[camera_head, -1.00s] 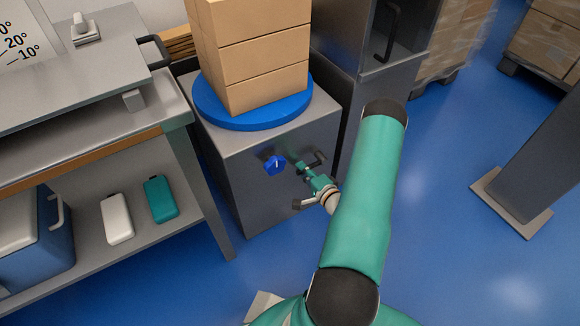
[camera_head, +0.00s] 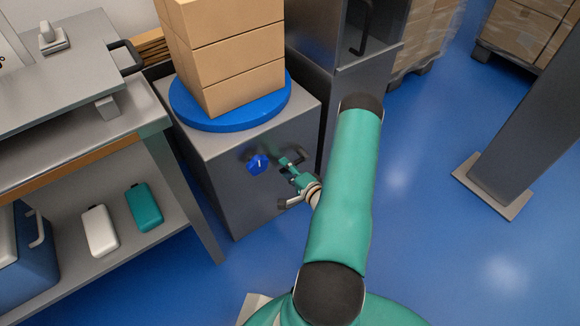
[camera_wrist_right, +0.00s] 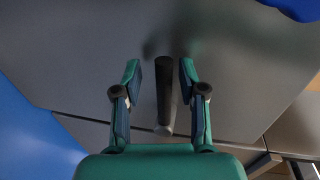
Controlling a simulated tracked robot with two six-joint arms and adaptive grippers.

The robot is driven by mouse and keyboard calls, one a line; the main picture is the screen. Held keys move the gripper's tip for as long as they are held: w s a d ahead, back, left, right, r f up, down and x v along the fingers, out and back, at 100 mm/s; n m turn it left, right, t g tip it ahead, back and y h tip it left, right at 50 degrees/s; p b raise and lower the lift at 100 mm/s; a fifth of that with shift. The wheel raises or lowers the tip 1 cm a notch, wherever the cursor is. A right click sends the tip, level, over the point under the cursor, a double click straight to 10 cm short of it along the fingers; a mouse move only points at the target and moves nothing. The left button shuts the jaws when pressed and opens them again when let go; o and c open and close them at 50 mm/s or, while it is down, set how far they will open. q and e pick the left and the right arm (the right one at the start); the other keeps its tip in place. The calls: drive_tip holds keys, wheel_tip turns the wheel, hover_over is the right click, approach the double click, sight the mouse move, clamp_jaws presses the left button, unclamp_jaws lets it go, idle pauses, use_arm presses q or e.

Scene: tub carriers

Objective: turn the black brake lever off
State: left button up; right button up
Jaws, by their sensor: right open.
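The black brake lever (camera_head: 301,154) is on the front face of the grey metal cabinet (camera_head: 235,206), right of a blue knob (camera_head: 258,165). In the right wrist view the lever (camera_wrist_right: 166,85) stands between the two fingers, with a visible gap on each side. My right gripper (camera_head: 289,165) is open around the lever. The gripper also shows in the wrist view (camera_wrist_right: 161,72), its fingers apart and apparently not touching the lever. In the head view the gripper partly hides the lever. My left gripper is not in view.
A blue turntable (camera_head: 235,121) with stacked cardboard boxes (camera_head: 235,65) tops the cabinet. A workbench (camera_head: 75,135) stands at left, with a white case (camera_head: 100,231) and a teal case (camera_head: 144,206) on its lower shelf. A grey post (camera_head: 515,150) stands at right. Blue floor is clear between.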

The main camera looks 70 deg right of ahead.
drive_tip(key=shift+s, duration=0.1)
drive_tip(key=v, duration=1.1)
drive_tip(key=shift+s+a, duration=0.3)
drive_tip(key=shift+s, duration=0.1)
